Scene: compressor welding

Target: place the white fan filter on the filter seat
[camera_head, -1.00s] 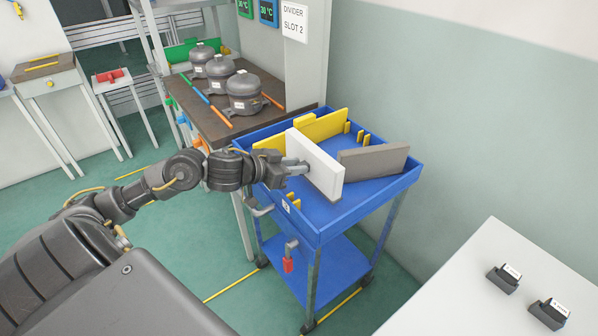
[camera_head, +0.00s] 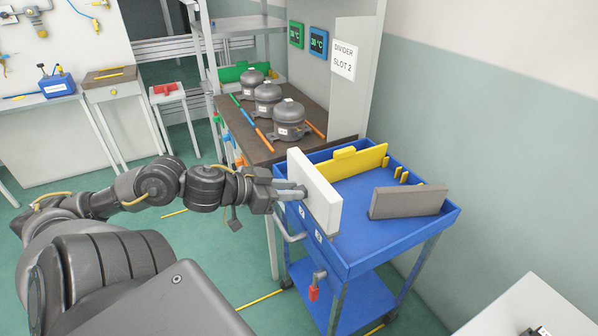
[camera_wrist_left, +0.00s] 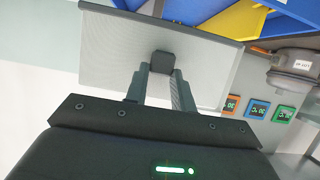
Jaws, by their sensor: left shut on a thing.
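My left gripper (camera_head: 291,191) is shut on the white fan filter (camera_head: 317,194), a flat white panel held upright at the near left side of the blue cart (camera_head: 348,265). In the left wrist view the fingers (camera_wrist_left: 160,80) grip a dark tab on the panel (camera_wrist_left: 105,50), whose face looks finely meshed. Whether the panel touches the cart rim cannot be told. I cannot make out a filter seat. My right gripper is not in view.
A grey panel (camera_head: 408,201) and a yellow divider (camera_head: 362,162) are in the cart's top tray. Several dark compressors (camera_head: 289,120) stand on the brown bench behind. A white surface (camera_head: 515,312) is at lower right.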

